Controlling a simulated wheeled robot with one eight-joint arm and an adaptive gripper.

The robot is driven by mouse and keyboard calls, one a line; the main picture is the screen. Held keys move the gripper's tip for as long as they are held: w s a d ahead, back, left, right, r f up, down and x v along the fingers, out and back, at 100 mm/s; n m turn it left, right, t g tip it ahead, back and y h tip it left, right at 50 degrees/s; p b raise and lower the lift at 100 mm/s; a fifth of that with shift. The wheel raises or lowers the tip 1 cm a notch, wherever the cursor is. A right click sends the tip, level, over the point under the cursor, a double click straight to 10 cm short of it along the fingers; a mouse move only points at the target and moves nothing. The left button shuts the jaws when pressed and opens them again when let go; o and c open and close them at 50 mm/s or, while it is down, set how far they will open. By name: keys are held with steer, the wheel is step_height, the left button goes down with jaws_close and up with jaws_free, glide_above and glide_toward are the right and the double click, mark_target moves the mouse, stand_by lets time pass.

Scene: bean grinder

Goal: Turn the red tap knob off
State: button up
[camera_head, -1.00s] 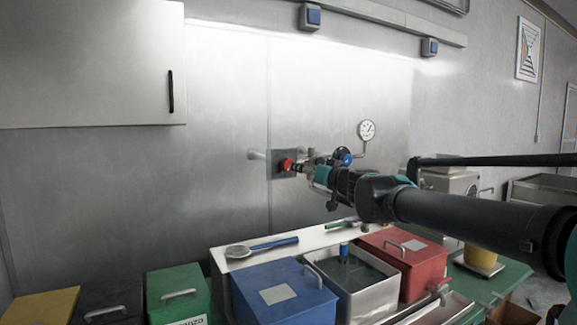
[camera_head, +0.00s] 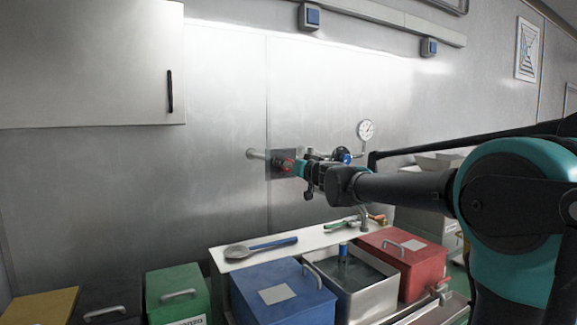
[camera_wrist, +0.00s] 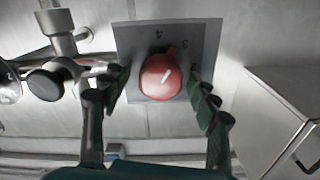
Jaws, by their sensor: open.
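The red tap knob (camera_head: 286,165) sits on a grey square plate (camera_head: 277,171) on the metal wall. My gripper (camera_wrist: 157,92) is open, with one finger on each side of the knob. The right finger's tip is close to the knob's edge; I cannot tell whether it touches. In the head view my gripper (camera_head: 296,168) is at the knob and partly hides it.
Metal pipes and a valve with a black knob (camera_wrist: 46,84) lie just left of my gripper in the wrist view. A gauge (camera_head: 365,130) is on the wall. Blue (camera_head: 283,293) and red (camera_head: 404,258) bins and a sink (camera_head: 352,280) stand below.

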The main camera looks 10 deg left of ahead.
steer(key=shift+c, duration=0.5)
steer(key=c, duration=1.1)
